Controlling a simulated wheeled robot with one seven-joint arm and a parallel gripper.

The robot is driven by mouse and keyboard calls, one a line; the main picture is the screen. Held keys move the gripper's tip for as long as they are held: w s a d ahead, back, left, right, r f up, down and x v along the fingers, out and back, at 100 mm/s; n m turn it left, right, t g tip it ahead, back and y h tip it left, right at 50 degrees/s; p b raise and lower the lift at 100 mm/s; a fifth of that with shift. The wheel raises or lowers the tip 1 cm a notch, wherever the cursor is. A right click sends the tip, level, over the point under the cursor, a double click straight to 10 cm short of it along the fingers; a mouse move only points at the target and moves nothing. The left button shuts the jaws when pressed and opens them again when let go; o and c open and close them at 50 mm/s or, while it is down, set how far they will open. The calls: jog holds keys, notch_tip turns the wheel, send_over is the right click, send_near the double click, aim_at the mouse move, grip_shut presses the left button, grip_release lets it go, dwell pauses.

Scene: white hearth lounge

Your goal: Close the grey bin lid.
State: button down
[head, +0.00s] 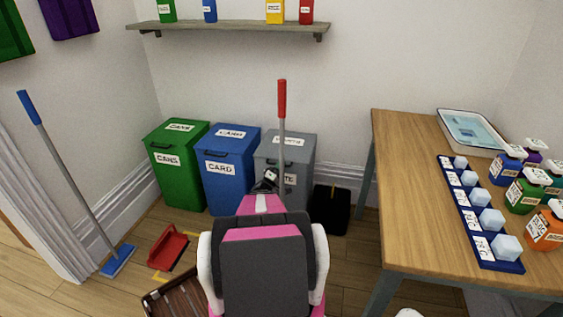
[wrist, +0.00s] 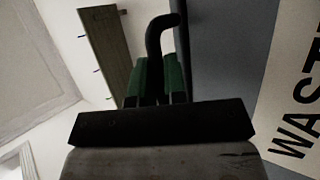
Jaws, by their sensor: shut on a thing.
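The grey bin (head: 300,165) stands at the right end of a row of three bins against the back wall. Its lid (head: 303,143) lies across the top and looks level with the lids beside it; any small gap at its front edge is hidden. My gripper (head: 268,181) is at the front of the grey bin, left of its white label. In the wrist view, my green-padded fingers (wrist: 160,80) are shut on a black bent handle (wrist: 155,38). The bin's grey face (wrist: 225,65) and its label (wrist: 297,105) are close on the right.
A green bin (head: 178,180) and a blue bin (head: 228,180) stand left of the grey one. A red-handled pole (head: 282,105) rises at the grey bin. A red dustpan (head: 168,248) lies left.

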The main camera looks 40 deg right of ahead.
jog(key=shift+d+f, duration=0.1)
jog(key=shift+f, duration=0.35)
jog(key=shift+f, duration=0.1)
jog(key=c, duration=1.2)
grip_release()
jog(key=shift+r, duration=0.25)
